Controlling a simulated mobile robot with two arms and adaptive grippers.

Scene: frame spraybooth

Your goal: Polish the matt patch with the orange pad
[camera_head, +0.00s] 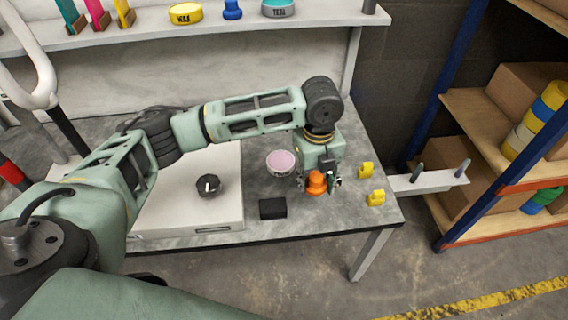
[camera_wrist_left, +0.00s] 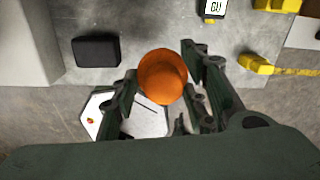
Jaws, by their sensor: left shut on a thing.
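My left gripper (camera_head: 318,180) points down over the right end of the grey bench (camera_head: 345,205). It is shut on the orange pad (camera_head: 316,184), a rounded orange piece. In the left wrist view the pad (camera_wrist_left: 162,76) sits between the two dark fingers of my left gripper (camera_wrist_left: 160,66). I cannot tell whether the pad touches the bench. I cannot make out a matt patch for certain in either view. My right gripper is not in view.
A white box (camera_head: 215,222) with a black knob (camera_head: 208,186) stands left on the bench. A pink-topped tin (camera_head: 281,162), a black block (camera_head: 272,208) and yellow pieces (camera_head: 376,198) lie near the gripper. A shelf rack (camera_head: 480,115) stands right.

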